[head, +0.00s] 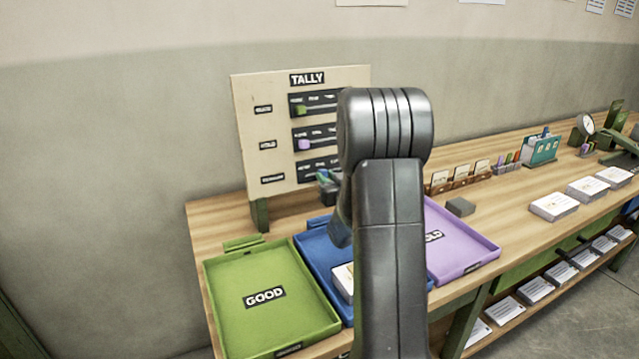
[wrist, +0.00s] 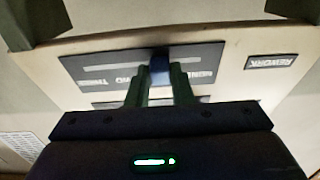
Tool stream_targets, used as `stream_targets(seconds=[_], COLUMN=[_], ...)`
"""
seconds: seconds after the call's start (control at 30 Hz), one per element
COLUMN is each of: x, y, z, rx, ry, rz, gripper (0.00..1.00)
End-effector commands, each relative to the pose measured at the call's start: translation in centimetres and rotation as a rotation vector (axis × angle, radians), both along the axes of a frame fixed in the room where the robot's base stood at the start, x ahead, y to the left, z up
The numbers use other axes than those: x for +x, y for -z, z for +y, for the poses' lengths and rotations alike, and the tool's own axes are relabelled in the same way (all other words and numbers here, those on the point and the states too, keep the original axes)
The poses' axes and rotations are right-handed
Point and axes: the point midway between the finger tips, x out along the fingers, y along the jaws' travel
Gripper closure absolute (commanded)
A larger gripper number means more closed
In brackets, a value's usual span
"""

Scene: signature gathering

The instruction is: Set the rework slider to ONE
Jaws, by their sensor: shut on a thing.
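The tally board (head: 265,130) stands at the back left of the table. Its lowest row is the rework slider, whose dark track plate (head: 307,168) is partly hidden by my arm in the head view. In the wrist view the board appears upside down, with the REWORK label (wrist: 270,61) at the right. My gripper (wrist: 160,75) is shut on this knob. The knob stands left of the end label that seems to read NONE; the middle label is partly hidden by a finger.
Above it are a green knob (head: 301,110) and a purple knob (head: 304,144) on their own tracks. A green GOOD tray (head: 225,285), a blue tray (head: 315,245) and a purple tray (head: 475,250) lie in front. A small grey block (head: 461,207) lies to the right.

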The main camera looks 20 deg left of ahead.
Motion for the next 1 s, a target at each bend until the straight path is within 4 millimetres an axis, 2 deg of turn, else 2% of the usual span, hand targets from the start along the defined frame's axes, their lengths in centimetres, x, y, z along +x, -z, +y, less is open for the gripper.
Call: stream_targets(seconds=[0.23, 0.27, 0.33, 0.37, 0.73, 0.87, 1.0], x=[0.0, 0.0, 0.0, 0.0, -0.4, -1.6, -3.7], y=[-0.1, -0.1, -0.1, -0.1, 0.0, 0.0, 0.0], z=[0.0, 0.0, 0.0, 0.0, -0.5, -1.9, -4.4], rx=[0.001, 0.0, 0.001, 0.001, 0.0, -0.001, 0.0], ry=[-0.001, -0.001, -0.001, -0.001, 0.0, 0.001, 0.002], rz=[-0.001, -0.001, -0.001, -0.001, 0.0, 0.001, 0.0], gripper=[1.0, 0.74, 0.6, 0.58, 0.58, 0.58, 0.58])
